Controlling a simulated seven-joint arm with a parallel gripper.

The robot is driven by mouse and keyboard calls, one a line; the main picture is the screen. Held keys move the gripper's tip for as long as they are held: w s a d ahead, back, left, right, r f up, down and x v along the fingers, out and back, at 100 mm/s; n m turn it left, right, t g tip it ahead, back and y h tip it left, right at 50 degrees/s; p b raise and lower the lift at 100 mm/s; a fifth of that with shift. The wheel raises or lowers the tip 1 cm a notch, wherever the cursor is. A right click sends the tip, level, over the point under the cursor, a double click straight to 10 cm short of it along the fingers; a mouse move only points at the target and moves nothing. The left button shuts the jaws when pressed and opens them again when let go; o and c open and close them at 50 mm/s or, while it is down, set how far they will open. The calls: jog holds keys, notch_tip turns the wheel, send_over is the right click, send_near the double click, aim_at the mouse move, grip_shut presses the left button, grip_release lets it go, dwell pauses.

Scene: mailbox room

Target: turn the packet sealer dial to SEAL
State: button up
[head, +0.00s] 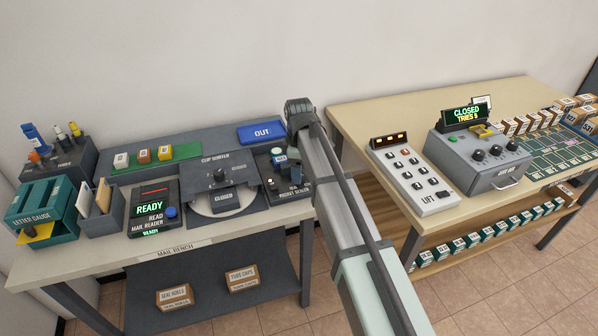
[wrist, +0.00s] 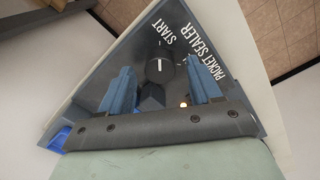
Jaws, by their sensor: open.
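The packet sealer (head: 270,161) is a dark unit at the right end of the mail bench, partly covered by my arm in the head view. In the wrist view its dark panel (wrist: 195,45) reads PACKET SEALER and START. The round black dial (wrist: 160,71) carries a white pointer line that points to the top of the picture. My gripper (wrist: 160,75) is open, its two blue fingers apart on either side of the dial in the picture. I cannot tell whether they touch it. No SEAL mark is readable.
The mail reader (head: 153,208) is further left. A second table (head: 375,115) to the right holds a LIFT keypad (head: 413,175) and a grey box reading CLOSED (head: 478,158).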

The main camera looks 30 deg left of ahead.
jog(key=shift+f, duration=0.65)
jog(key=c, duration=1)
